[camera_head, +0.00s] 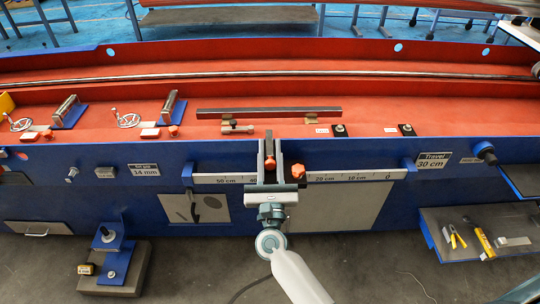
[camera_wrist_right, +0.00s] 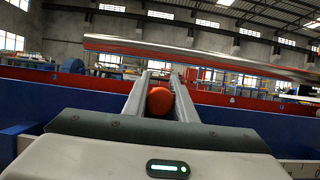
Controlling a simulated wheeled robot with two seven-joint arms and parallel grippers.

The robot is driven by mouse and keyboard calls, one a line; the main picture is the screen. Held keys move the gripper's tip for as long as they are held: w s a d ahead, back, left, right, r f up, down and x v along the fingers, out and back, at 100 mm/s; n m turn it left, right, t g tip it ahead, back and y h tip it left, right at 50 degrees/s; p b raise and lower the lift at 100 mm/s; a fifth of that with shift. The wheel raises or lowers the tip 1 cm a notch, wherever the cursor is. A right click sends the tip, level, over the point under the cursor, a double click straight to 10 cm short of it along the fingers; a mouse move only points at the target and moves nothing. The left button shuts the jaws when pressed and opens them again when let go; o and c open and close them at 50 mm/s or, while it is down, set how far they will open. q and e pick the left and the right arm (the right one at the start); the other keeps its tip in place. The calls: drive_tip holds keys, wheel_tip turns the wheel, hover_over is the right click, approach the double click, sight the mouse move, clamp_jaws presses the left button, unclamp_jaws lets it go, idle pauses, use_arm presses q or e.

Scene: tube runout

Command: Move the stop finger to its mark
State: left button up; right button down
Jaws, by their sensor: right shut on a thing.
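My right gripper (camera_head: 270,160) is at the front wall of the red trough, over the white scale strip (camera_head: 340,177). It is shut on the stop finger, a dark upright piece (camera_head: 269,147) with an orange knob low between the fingers. In the right wrist view an orange-red ball knob (camera_wrist_right: 160,101) sits between the two fingers (camera_wrist_right: 160,90). A second orange knob (camera_head: 298,171) is just right of the gripper. A travel plate (camera_head: 433,160) reads 30 cm. My left gripper is not in view.
A long metal bar (camera_head: 270,75) runs along the trough. A dark rail (camera_head: 268,113) lies behind the gripper. A blue stand (camera_head: 113,250) is on the floor at left, and a tool shelf (camera_head: 485,232) at right.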

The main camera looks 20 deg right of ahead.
drive_tip(key=c, duration=1.5)
unclamp_jaws()
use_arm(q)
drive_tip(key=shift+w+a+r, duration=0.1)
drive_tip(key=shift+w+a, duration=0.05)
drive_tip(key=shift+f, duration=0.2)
use_arm(e)
drive_tip(key=shift+s+f, duration=0.1)
drive_tip(key=shift+s, duration=0.05)
drive_tip(key=shift+s+a+f, duration=0.1)
drive_tip(key=shift+s, duration=0.1)
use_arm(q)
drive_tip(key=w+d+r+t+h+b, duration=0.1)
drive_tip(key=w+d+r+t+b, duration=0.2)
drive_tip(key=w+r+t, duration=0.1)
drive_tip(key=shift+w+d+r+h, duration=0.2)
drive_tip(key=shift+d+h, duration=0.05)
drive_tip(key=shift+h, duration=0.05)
use_arm(e)
drive_tip(key=shift+v, duration=8.35)
